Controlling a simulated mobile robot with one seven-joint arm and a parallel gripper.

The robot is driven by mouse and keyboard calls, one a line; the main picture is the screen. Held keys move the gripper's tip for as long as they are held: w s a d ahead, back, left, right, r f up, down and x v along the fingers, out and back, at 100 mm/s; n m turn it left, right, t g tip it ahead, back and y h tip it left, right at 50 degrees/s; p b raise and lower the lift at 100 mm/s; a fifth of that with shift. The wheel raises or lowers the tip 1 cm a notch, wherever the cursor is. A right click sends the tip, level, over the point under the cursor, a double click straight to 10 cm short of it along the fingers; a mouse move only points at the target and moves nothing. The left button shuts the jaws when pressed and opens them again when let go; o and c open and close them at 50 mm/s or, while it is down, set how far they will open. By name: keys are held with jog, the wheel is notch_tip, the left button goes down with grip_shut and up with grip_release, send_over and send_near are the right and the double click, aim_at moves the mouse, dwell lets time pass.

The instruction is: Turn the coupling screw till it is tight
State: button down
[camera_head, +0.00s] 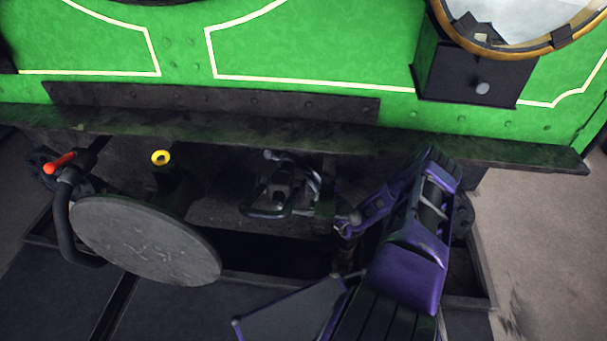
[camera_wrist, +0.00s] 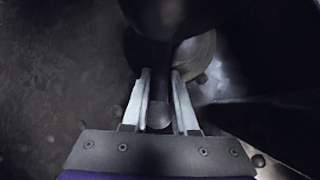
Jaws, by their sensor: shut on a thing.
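My purple gripper (camera_head: 352,222) is at the right end of the coupling, low under the beam. In the wrist view the two pale fingers of my gripper (camera_wrist: 161,76) stand on either side of a dark bar with a rounded end (camera_wrist: 159,112), which appears to be the handle of the coupling screw. The fingers are shut on it. Most of the screw thread is hidden by shadow and by my gripper.
A large round buffer (camera_head: 145,240) stands at the left, with a red-handled hose pipe (camera_head: 62,200) beside it and a yellow-ringed fitting (camera_head: 161,158) above. A lamp (camera_head: 475,75) is at the upper right.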

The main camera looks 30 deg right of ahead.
jog(key=shift+r+n+g+p, duration=0.3)
jog(key=shift+r+p, duration=0.1)
jog(key=shift+r, duration=0.15)
jog(key=shift+d+f, duration=0.15)
jog(key=c, duration=0.7)
grip_release()
jog(key=shift+s, duration=0.1)
jog(key=s+d+f, duration=0.1)
jog(key=s+d, duration=0.1)
jog(key=s, duration=1.5)
jog(key=shift+s, duration=0.15)
jog(key=shift+r+n+y, duration=0.1)
jog(key=shift+n+y, duration=0.2)
